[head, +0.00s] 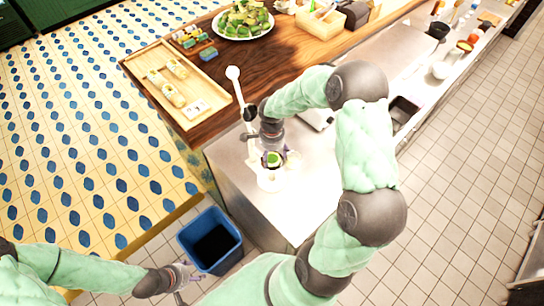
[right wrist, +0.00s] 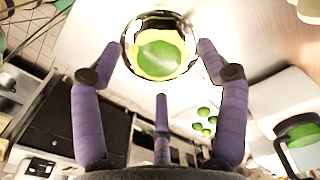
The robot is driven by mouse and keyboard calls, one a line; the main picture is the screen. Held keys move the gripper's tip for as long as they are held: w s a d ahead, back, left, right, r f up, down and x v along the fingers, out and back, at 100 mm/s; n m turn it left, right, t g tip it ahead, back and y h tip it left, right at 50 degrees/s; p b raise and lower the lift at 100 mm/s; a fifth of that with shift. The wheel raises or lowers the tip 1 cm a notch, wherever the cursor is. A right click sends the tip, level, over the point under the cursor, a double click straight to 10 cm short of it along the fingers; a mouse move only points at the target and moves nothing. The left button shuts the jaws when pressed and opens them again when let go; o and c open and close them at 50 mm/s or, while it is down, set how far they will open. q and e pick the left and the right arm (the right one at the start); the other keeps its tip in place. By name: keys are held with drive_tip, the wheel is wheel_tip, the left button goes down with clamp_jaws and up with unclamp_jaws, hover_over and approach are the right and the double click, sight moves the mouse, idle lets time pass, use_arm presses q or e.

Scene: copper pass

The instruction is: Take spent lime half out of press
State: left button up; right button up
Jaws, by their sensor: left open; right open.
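The spent lime half (right wrist: 160,55) is a pale green-yellow dome in the round metal cup of the press (right wrist: 128,58) in the right wrist view. In the head view the lime half (head: 273,159) is a small green spot below my right gripper (head: 275,153). The press's lever with a white knob (head: 233,73) rises to the upper left of it. My right gripper is open, its purple fingers (right wrist: 160,62) spread on either side of the cup; contact with the lime cannot be told. My left gripper (head: 190,276) is open and empty beside the blue bin (head: 187,240).
The blue bin stands on the floor left of the steel counter (head: 228,166). A wooden tray (head: 202,72) and a plate of green pieces (head: 243,20) lie on the wooden top beyond. Several green limes (right wrist: 205,120) show in the right wrist view.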

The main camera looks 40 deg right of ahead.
drive_tip(key=shift+f, duration=0.35)
drive_tip(key=shift+c, duration=0.3)
drive_tip(key=c, duration=0.7)
drive_tip(key=shift+c, duration=0.2)
